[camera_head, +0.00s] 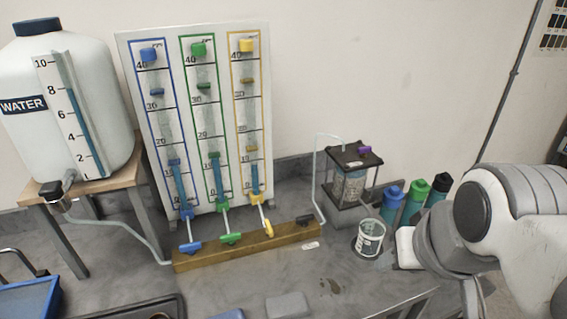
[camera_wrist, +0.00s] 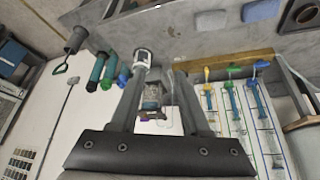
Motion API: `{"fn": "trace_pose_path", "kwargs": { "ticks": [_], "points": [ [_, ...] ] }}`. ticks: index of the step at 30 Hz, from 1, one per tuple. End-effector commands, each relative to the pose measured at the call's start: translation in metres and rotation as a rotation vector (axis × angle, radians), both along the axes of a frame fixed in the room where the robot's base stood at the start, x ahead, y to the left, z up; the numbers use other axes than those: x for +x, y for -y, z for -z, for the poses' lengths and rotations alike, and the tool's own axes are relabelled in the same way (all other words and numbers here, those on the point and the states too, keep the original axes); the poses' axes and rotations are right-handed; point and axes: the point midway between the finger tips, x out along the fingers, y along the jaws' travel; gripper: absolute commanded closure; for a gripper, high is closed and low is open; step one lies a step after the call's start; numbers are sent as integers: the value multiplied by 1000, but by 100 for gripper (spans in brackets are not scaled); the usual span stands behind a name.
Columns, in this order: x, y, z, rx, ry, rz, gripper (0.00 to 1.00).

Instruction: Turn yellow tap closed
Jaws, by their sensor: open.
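The yellow tap (camera_head: 267,228) is at the foot of the yellow column, the right one of three on the white gauge board (camera_head: 124,60). Its handle runs roughly in line with its pipe, while the blue tap handle (camera_head: 190,247) and green tap handle (camera_head: 231,238) lie crosswise. The yellow tap also shows in the upside-down wrist view (camera_wrist: 207,71), right of my gripper (camera_wrist: 160,68). My gripper is open, with nothing between its fingers, and apart from the tap. In the head view my arm is at the right; the fingertips are not clear there.
A wooden beam (camera_head: 290,238) runs under the taps. A white cup (camera_head: 368,240), a dark-framed glass container (camera_head: 350,187) and several bottles (camera_head: 413,199) stand right of the board. A water tank (camera_head: 100,110) stands left. The grey bench is mostly clear in front of the beam.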

Motion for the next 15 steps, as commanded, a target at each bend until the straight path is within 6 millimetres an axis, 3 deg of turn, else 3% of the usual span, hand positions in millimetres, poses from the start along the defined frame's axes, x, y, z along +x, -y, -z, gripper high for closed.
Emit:
{"fn": "trace_pose_path", "kwargs": {
  "ticks": [7, 15],
  "points": [
    [20, -6, -13, -7, -33, -26, 54],
    [76, -28, -35, -26, -112, -93, 54]
  ]
}}
